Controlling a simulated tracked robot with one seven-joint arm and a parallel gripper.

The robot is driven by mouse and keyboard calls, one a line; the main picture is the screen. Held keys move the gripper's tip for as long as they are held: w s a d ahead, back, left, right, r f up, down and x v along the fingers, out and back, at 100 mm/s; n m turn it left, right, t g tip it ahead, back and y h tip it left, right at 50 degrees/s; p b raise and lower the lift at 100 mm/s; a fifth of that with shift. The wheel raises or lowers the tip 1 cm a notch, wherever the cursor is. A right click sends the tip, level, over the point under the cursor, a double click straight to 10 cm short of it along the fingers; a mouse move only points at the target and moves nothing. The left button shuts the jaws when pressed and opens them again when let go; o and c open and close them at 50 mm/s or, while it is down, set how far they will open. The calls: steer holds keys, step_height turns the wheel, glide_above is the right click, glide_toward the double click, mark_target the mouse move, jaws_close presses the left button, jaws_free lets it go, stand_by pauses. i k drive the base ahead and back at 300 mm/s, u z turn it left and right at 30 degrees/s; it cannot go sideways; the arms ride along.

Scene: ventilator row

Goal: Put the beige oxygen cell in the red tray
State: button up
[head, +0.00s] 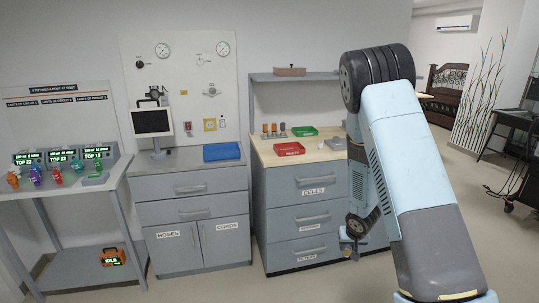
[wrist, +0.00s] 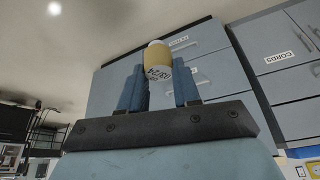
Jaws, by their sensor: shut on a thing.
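My gripper (wrist: 158,78) is shut on the beige oxygen cell (wrist: 157,56), a small cylinder with a pale cap and dark lettering. The cell sits between the two blue fingers, its capped end past their tips. In the head view my gripper (head: 350,247) hangs low in front of the grey drawer cabinet, below its worktop; the cell is too small to make out clearly there. The red tray (head: 289,149) lies on the wooden worktop near its front edge, above the drawer marked CELLS. I see nothing in it.
A shelf (head: 294,76) overhangs the worktop. A blue tray (head: 221,151) lies on the left cabinet.

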mark_target(290, 153)
steer(key=u, duration=0.05)
steer(key=i, duration=1)
